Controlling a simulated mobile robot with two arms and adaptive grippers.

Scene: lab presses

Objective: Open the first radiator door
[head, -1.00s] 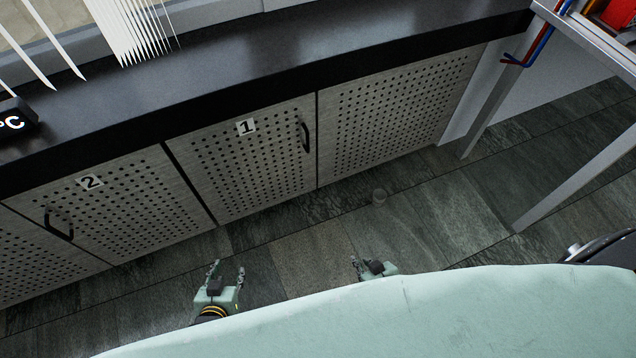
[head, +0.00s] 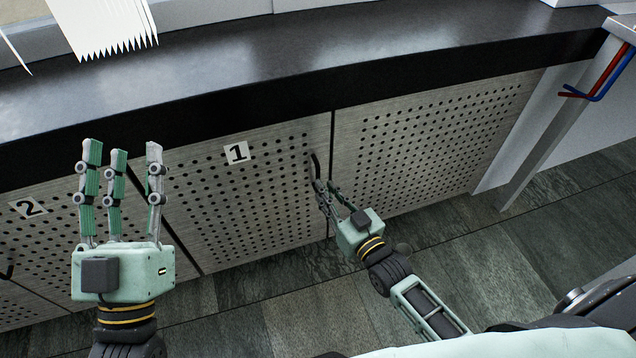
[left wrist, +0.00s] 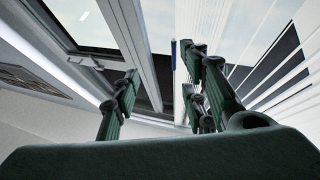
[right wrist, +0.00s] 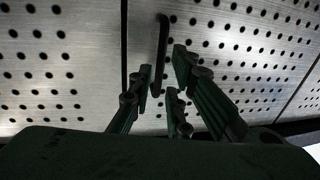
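The first radiator door (head: 240,195) is a perforated grey panel with a "1" label, shut flush under the dark counter. Its black handle (head: 316,166) is a vertical bar at the door's right edge. My right gripper (head: 326,190) is at the lower part of this handle, with its fingers apart. In the right wrist view, the handle (right wrist: 160,55) stands between the spread fingers, which do not close on it; whether they touch it I cannot tell. My left gripper (head: 122,155) is raised in front of the panels at left, fingers pointing up, open and empty.
A door labelled "2" (head: 25,250) is at the left, partly behind my left gripper. A plain perforated panel (head: 430,140) is to the right of door 1. The dark counter (head: 300,60) runs above. A table leg (head: 545,140) stands at right. The tiled floor in front is clear.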

